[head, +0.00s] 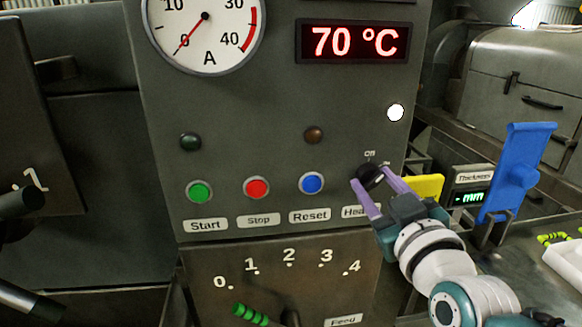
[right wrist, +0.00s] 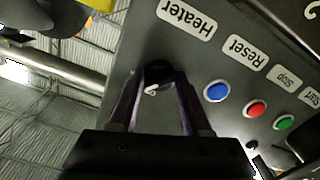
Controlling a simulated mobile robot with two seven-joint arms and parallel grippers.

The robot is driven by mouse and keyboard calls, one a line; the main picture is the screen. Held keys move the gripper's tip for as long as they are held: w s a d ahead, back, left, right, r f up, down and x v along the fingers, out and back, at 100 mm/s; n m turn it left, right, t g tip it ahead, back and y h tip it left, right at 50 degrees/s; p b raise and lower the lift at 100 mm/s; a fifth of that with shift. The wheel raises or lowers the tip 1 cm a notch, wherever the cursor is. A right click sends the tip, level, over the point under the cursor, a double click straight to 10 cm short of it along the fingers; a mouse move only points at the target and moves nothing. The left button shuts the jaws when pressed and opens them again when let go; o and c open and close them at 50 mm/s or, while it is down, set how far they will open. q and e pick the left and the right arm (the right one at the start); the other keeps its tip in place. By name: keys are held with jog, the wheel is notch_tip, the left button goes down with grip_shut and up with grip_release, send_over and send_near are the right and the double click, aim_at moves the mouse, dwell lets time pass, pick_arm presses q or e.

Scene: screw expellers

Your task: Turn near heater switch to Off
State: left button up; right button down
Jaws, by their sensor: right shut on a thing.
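The heater switch (head: 371,174) is a black round knob on the grey panel, above the partly covered Heater label (head: 353,211). The knob's pointing direction is hard to tell. A white round lamp (head: 395,112) above the knob is bright. My left gripper is out of view.
The panel also has blue (head: 311,183), red (head: 256,188) and green (head: 199,191) buttons left of the knob. A red display (head: 353,42) reads 70 °C. A green-ended lever (head: 251,315) is below. A blue part (head: 518,170) and a thickness gauge (head: 470,188) stand right of my gripper.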

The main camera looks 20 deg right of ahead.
jog(key=n, duration=0.4)
jog(key=shift+n, duration=2.2)
jog(key=shift+c, duration=1.8)
grip_release()
jog(key=shift+s, duration=0.1)
jog(key=shift+s, duration=0.35)
jog(key=b+v, duration=0.1)
jog(key=v, duration=0.8)
